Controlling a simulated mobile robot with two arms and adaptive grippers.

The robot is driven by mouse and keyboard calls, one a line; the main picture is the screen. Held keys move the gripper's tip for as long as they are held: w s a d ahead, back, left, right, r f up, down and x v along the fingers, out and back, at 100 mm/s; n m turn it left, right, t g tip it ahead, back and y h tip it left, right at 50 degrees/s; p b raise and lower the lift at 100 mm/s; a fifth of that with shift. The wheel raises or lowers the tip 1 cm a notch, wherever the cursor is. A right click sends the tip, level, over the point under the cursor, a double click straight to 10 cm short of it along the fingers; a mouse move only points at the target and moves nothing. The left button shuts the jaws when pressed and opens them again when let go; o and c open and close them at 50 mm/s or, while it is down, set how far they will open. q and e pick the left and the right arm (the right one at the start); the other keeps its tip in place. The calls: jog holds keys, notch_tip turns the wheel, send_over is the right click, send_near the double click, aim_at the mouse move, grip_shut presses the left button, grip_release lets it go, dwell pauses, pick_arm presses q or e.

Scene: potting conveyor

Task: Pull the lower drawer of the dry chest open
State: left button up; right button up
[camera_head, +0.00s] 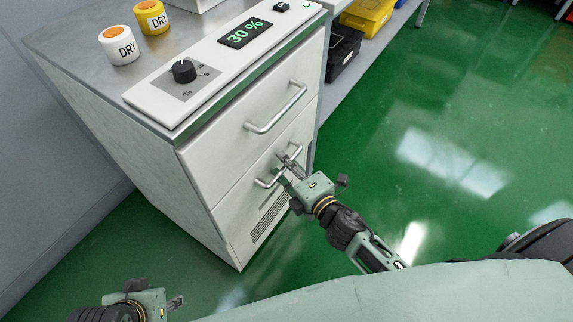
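The dry chest (160,150) is a white cabinet with a steel top. Its upper drawer (225,145) and lower drawer (232,205) both look closed, flush with the front. The lower drawer's bar handle (264,184) is partly hidden by my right gripper (284,163). That gripper's fingers are at the middle of this handle; whether they are closed around the bar is too small to tell. The upper drawer's handle (278,112) is free. My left gripper (176,302) is low at the bottom left, away from the chest, with no object visible at its fingers.
A control panel with a knob (184,71) and a "30 %" display (245,33) lies on top. Two DRY-labelled jars, orange-topped white (118,46) and yellow (152,17), stand behind it. Black (343,54) and yellow (367,17) bins sit beyond. Green floor at right is clear.

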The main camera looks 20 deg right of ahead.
grip_shut()
dwell(0.6)
